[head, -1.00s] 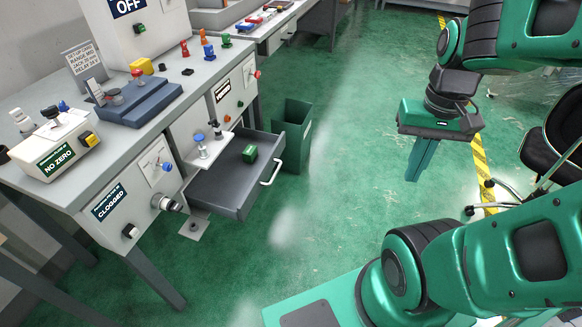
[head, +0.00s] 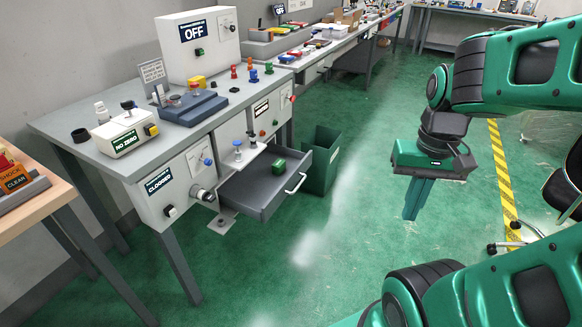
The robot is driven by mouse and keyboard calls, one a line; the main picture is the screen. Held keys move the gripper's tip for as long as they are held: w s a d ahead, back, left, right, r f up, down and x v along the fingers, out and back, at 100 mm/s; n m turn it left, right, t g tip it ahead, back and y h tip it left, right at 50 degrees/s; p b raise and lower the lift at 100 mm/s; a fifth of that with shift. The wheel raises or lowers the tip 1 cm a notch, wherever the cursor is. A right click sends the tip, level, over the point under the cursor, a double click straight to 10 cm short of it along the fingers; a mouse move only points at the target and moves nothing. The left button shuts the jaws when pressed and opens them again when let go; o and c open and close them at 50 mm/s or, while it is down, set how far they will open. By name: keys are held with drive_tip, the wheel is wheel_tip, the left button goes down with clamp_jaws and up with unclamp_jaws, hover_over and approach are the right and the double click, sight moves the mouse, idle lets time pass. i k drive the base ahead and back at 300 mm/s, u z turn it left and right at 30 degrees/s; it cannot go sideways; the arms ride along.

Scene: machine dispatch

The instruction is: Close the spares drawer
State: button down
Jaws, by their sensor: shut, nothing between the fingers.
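The spares drawer (head: 258,202) is a grey drawer pulled out from under the workbench in the head view. A silver bar handle (head: 296,183) is on its front. My gripper (head: 416,200) hangs to the right of the drawer, fingers pointing down and together, with nothing held. It is well apart from the handle, over open floor in the picture.
A green bin (head: 322,160) stands on the floor just behind the drawer. The workbench (head: 95,135) carries machine boxes and small parts. A black chair (head: 566,190) is at the right. Green floor (head: 330,240) is clear between the drawer and my gripper.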

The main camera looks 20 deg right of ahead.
sight(256, 193)
drive_tip(key=u, duration=0.05)
drive_tip(key=i, duration=1)
